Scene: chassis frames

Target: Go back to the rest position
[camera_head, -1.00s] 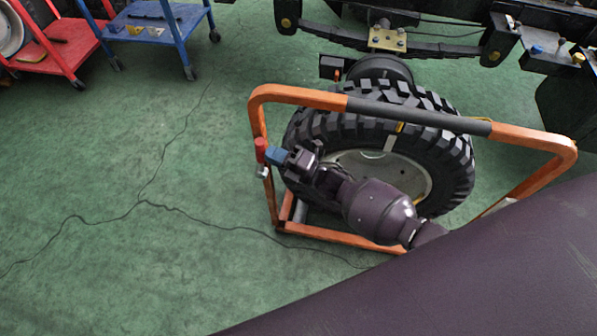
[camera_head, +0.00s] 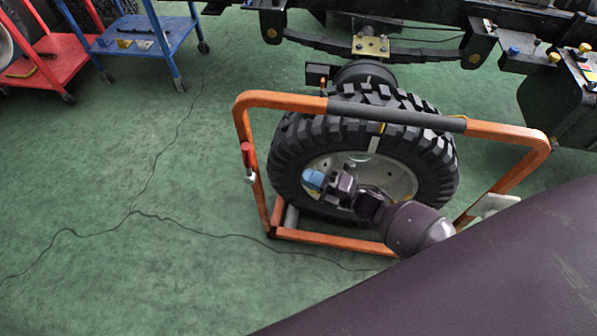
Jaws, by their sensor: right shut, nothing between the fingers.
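My right gripper (camera_head: 314,181), with blue fingertips, is in front of the wheel's pale rim. It is shut with nothing between the fingers. My right arm (camera_head: 415,228) comes in from the lower right. The orange frame (camera_head: 290,102) with a dark grip on its top bar stands around the big black tyre (camera_head: 290,150). A red handle (camera_head: 246,155) sits on the frame's left upright, to the left of my right gripper and apart from it. My left gripper is not in view.
A red cart (camera_head: 62,50) and a blue cart (camera_head: 165,38) with small items stand at the upper left. The dark vehicle chassis (camera_head: 420,52) spans the top right behind the wheel. The green floor (camera_head: 90,160) at the left is clear.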

